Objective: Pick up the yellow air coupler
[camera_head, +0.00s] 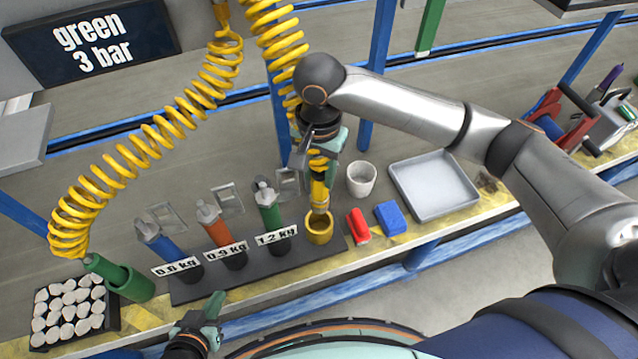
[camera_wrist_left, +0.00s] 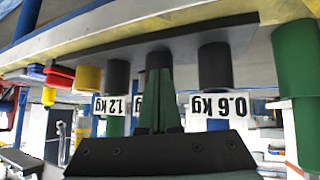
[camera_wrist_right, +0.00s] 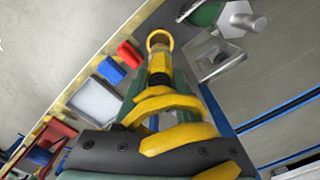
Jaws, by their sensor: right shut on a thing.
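The yellow air coupler (camera_head: 319,194) hangs from a yellow coiled hose. My right gripper (camera_head: 321,172) is shut on it and points down, directly above the yellow cup (camera_head: 319,229) at the right end of the dark rack. In the right wrist view the coupler (camera_wrist_right: 159,62) lies between my fingers and its tip is at the yellow cup (camera_wrist_right: 160,38). I cannot tell how far the tip is inside the cup. My left gripper (camera_head: 213,306) is empty, with its fingers together, in front of the rack. Its fingers (camera_wrist_left: 158,105) also show in the left wrist view.
The dark rack (camera_head: 185,291) holds blue, orange and green tools labelled by weight. A green cup (camera_head: 137,286) and a tray of pale pieces (camera_head: 112,318) are at left. A red block (camera_head: 358,225), blue block (camera_head: 391,218), white cup (camera_head: 361,179) and grey tray (camera_head: 434,184) are at right.

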